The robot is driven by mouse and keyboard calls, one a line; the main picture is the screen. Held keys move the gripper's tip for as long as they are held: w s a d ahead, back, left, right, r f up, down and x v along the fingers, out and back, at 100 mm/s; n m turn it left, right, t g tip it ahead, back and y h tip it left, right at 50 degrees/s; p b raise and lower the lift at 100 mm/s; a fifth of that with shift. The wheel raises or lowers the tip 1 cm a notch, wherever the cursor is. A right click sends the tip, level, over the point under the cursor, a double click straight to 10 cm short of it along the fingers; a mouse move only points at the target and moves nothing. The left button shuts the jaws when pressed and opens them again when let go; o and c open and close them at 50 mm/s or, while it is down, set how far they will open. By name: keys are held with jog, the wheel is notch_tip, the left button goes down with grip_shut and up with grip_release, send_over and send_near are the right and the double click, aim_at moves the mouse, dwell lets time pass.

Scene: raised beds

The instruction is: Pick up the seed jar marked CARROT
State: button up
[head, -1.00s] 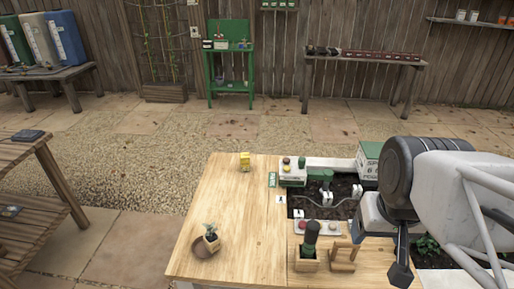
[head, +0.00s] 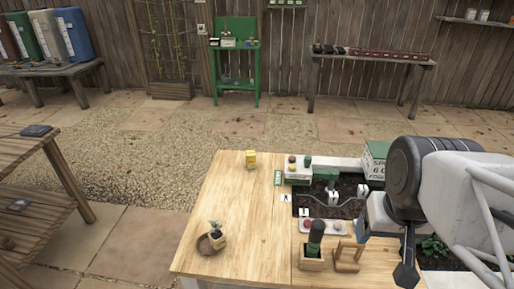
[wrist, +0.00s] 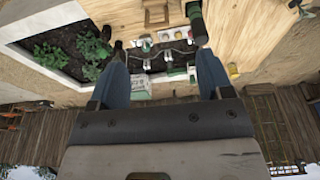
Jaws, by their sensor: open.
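No label reading CARROT can be made out in either view. Several small jars (head: 484,15) stand on a wall shelf at the top right of the head view, too small to read. My gripper (head: 405,268) hangs low at the right of the head view, over the right part of the wooden bench, seen partly from the side. In the wrist view my gripper (wrist: 163,72) shows its two fingers wide apart with nothing held between them. The jars are far beyond it.
Behind are a green stand (head: 236,44) and a long table (head: 375,58). Gravel between is clear.

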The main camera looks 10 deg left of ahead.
jog(key=shift+w, duration=0.1)
jog(key=w+a+f+n+t+y, duration=0.15)
jog(key=w+a, duration=0.25)
jog(key=w, duration=0.7)
jog(key=w+a+f+t, duration=0.2)
jog(key=w+a, duration=0.2)
jog(key=w, duration=0.6)
jog(key=w+a+f+t, duration=0.2)
jog(key=w+a, duration=0.2)
jog(key=w, duration=0.7)
jog(key=w+a+f+t+y, duration=0.1)
jog(key=w+a+f+t, duration=0.1)
jog(key=w+a+f, duration=0.75)
jog(key=n+t, duration=0.1)
jog(key=t, duration=0.2)
send_near(251, 155)
jog(key=x, duration=0.3)
jog(key=shift+d+y, duration=0.1)
jog(key=shift+y, duration=0.25)
jog(key=shift+x, duration=1.25)
jog(key=shift+w, duration=0.1)
